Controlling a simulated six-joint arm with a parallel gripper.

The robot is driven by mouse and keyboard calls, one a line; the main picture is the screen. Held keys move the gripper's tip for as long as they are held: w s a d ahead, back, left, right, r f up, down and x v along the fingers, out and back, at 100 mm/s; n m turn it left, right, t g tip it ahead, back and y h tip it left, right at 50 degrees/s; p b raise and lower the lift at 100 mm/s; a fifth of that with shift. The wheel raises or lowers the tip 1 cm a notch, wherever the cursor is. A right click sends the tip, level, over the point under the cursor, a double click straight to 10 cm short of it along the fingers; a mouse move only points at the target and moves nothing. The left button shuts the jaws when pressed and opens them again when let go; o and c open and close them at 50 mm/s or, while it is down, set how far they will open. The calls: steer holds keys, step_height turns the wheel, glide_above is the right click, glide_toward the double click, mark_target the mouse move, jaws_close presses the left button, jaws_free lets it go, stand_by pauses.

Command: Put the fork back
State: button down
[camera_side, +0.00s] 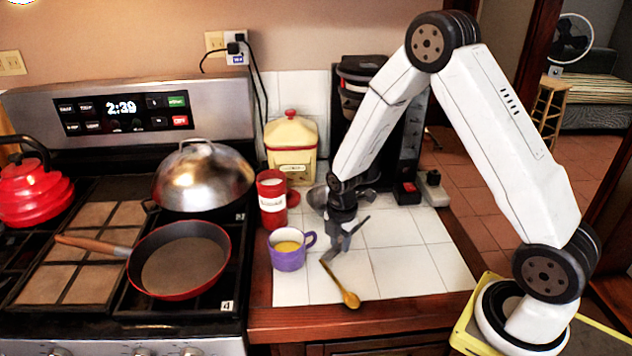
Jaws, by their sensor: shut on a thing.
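A slim golden utensil (340,284) slants over the white tiled counter, its rounded, spoon-like end toward the front edge. I cannot make out tines, so I cannot tell whether it is the fork. My gripper (339,249) points down over the tiles, at the utensil's upper end, and is shut on it. The dark fingers partly hide the grip. I cannot tell whether the utensil's lower end touches the tiles.
A red canister (271,208) and a cream jar (291,160) stand behind the mug. A dark coffee machine (409,150) stands at the back. The stove on the left holds a red pan (180,262), a domed lid (203,177) and a red kettle (33,192). The tiles at right are clear.

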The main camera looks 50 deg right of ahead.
mark_target(340, 245)
steer(key=shift+f, duration=0.25)
steer(key=shift+c, duration=1.6)
jaws_free()
steer(key=shift+r, duration=0.15)
steer(key=shift+r, duration=3.75)
